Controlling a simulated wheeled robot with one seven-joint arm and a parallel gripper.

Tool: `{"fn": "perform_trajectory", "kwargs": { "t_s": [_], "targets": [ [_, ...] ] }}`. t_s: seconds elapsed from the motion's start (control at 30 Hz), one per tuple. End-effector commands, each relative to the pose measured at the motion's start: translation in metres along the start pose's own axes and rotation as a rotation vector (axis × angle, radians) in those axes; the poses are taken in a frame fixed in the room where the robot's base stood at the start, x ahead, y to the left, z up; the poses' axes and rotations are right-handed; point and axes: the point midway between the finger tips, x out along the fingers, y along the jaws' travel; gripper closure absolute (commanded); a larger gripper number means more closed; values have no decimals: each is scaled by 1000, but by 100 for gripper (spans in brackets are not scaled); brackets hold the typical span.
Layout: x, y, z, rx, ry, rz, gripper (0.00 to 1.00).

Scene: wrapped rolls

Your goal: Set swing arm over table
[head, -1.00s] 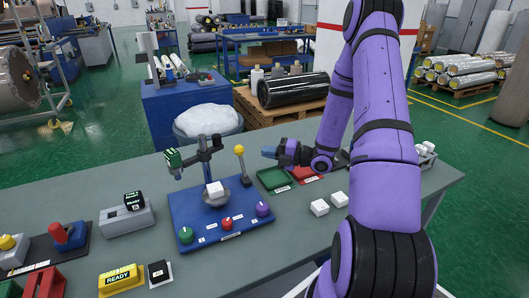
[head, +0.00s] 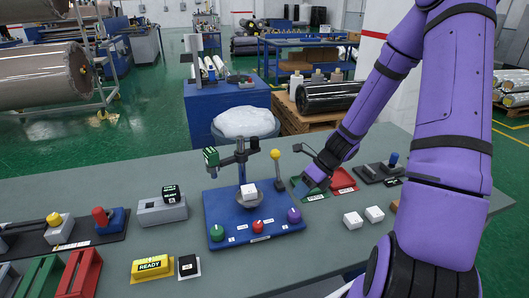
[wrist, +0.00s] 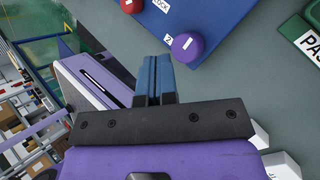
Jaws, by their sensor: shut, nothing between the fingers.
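A blue board (head: 232,232) on the grey table carries a dark post with a swing arm (head: 227,160). The swing arm points left from the post, with a green-and-black head (head: 210,157) at its end. A small round table (head: 249,201) on the board bears a white block (head: 249,190); the head is to the left of it, not above it. My gripper (head: 314,183) is shut and empty, right of the board by the green tray (head: 301,193). In the wrist view my blue fingers (wrist: 154,78) are together, near the board's purple knob (wrist: 187,47); the swing arm is out of that view.
A yellow-topped post (head: 275,155) stands at the board's back right. Green, red and purple knobs line its front. A red tray (head: 342,180) and two white blocks (head: 363,218) lie to the right. A READY box (head: 152,267) is at the front left.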

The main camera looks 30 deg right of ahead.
Motion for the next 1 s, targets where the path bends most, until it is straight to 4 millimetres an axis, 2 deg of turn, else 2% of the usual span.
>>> {"fn": "perform_trajectory", "kwargs": {
  "t_s": [0.13,0.27,0.43,0.6,0.8,1.0],
  "targets": [
    [-10,-8,-1,-280,105,-190,100],
    [-22,-16,10,-538,168,-357,100],
    [-41,-17,42,-887,205,-573,100],
    [-57,-3,79,-1191,194,-747,100],
    [-65,15,106,-1401,161,-856,100],
    [-66,20,112,-1449,151,-880,100]
  ]
}}
